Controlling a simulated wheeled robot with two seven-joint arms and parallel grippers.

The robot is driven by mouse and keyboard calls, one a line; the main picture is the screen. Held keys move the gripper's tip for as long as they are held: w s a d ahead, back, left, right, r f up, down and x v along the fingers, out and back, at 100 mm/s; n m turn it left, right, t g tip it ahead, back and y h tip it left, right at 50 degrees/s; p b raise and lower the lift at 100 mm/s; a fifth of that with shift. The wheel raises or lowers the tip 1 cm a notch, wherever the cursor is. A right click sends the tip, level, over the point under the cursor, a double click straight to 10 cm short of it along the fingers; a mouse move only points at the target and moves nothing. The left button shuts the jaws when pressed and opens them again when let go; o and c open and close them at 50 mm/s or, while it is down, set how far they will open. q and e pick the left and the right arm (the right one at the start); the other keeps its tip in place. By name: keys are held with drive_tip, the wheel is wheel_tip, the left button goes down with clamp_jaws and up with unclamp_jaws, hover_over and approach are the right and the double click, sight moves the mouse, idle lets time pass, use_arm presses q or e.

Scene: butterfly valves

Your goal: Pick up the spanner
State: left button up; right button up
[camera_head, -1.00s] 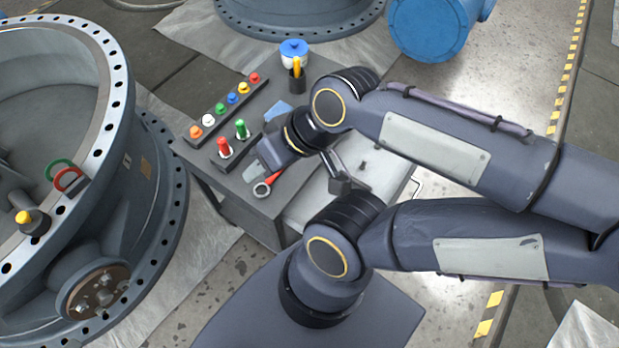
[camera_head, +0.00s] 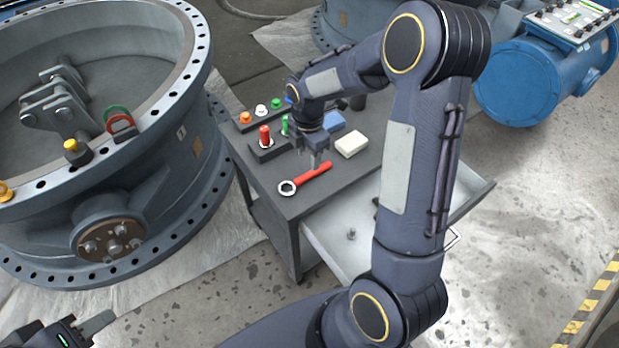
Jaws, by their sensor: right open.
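The spanner (camera_head: 308,177) has a red handle and a silver ring end. It lies on the dark top of the tool cart (camera_head: 262,190), near the front edge, ring end to the left. My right gripper (camera_head: 313,160) points down over the handle, with its fingers open and very close to it. I cannot tell whether they touch the handle. The gripper hides a little of the cart top behind it. Part of my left gripper (camera_head: 88,328) shows at the bottom left corner, away from the cart; its jaw state is unclear.
Red and green tools stand in a holder (camera_head: 268,148) left of my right gripper. A white block (camera_head: 351,145) and a blue piece (camera_head: 333,121) lie to the right. An open drawer (camera_head: 345,225) juts out below. A large valve ring (camera_head: 190,150) stands left.

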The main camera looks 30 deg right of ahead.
sight(311, 172)
drive_tip(key=f, duration=0.7)
drive_tip(key=shift+d+f+b, duration=0.1)
drive_tip(key=shift+d+b, duration=0.2)
drive_tip(key=shift+d, duration=0.05)
drive_tip(key=shift+c, duration=0.3)
clamp_jaws()
